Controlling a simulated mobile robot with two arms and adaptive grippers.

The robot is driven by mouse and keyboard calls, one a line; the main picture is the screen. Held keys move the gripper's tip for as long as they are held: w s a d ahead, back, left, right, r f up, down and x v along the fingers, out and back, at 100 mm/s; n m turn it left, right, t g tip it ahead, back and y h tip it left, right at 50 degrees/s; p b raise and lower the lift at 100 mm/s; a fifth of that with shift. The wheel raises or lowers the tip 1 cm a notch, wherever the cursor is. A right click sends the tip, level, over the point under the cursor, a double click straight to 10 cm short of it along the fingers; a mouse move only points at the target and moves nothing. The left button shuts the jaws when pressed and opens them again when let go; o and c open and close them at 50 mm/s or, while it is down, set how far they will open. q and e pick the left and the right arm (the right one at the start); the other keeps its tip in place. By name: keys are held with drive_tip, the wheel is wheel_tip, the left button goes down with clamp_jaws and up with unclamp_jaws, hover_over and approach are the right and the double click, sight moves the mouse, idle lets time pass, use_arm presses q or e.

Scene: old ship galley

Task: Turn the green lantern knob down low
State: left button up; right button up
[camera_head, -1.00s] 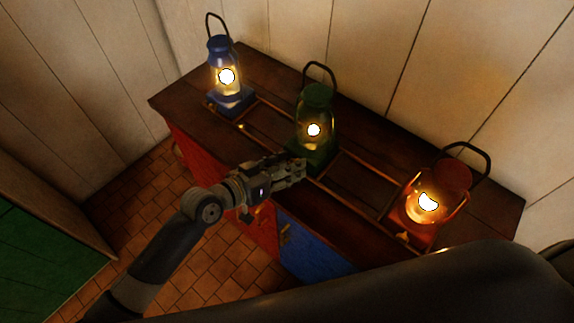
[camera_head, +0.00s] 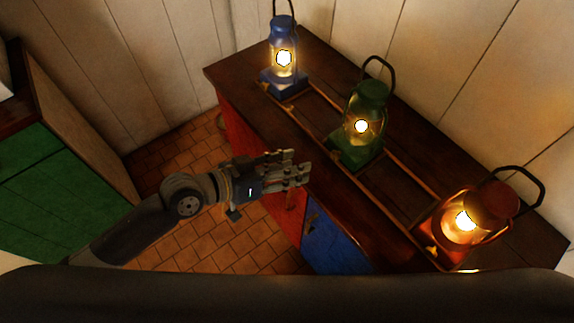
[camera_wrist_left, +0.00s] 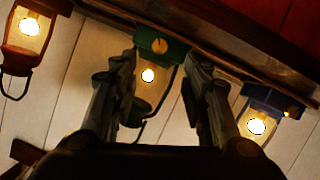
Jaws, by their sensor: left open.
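The green lantern (camera_head: 366,112) stands upright and lit on the wooden counter, in the middle of three lanterns. In the left wrist view the green lantern (camera_wrist_left: 152,93) appears upside down between my fingers, with a small brass knob (camera_wrist_left: 159,46) on its green base. The knob cannot be made out in the head view. My left gripper (camera_head: 303,169) is open and empty, in front of the green lantern and apart from it. In the left wrist view, the left gripper's (camera_wrist_left: 160,62) two fingers are spread apart. My right gripper is not in view.
A lit blue lantern (camera_head: 283,48) stands at the back left and a lit red lantern (camera_head: 477,213) at the right. Low wooden rails (camera_head: 400,184) run along the counter (camera_head: 330,75). Red and blue doors (camera_head: 330,238) are below. A green cabinet (camera_head: 60,195) stands left across the tiled floor.

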use_arm(q)
drive_tip(key=shift+s+a+r, duration=0.2)
drive_tip(key=shift+s+a, duration=0.05)
drive_tip(key=shift+a, duration=0.05)
drive_tip(key=m+t+y+p, duration=0.1)
drive_tip(key=m+y+p, duration=0.15)
drive_tip(key=p, duration=0.45)
approach(334, 157)
drive_tip(key=shift+m+h, duration=0.25)
drive_tip(key=shift+h, duration=0.2)
drive_tip(key=x, duration=0.8)
drive_tip(key=shift+w+a+f, duration=0.1)
drive_tip(key=shift+a+f, duration=0.2)
drive_tip(key=shift+f, duration=0.05)
